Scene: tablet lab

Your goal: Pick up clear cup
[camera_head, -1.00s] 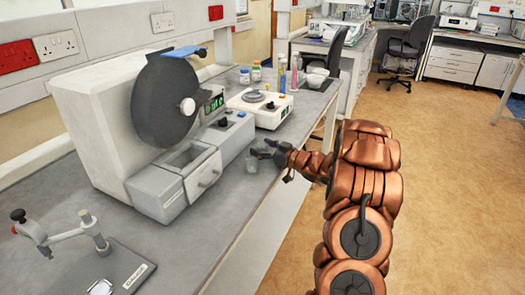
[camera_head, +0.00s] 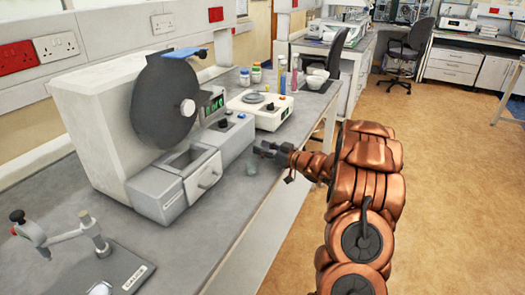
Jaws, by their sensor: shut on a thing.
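The small clear cup (camera_head: 251,167) stands on the grey bench just right of the white machine's drawer and near the bench's front edge. My gripper (camera_head: 262,151) reaches in from the right at the cup's upper part, with its dark fingers shut on the cup. The fingers hide part of the cup's rim. The cup looks upright and at bench height; I cannot tell whether its base touches the bench.
A large white machine with a dark drum (camera_head: 165,100) and an open-topped drawer (camera_head: 203,177) stands close left. Behind is a white balance (camera_head: 262,108), with bottles, coloured cylinders and bowls (camera_head: 317,79) beyond. A small metal stand (camera_head: 95,235) is front left.

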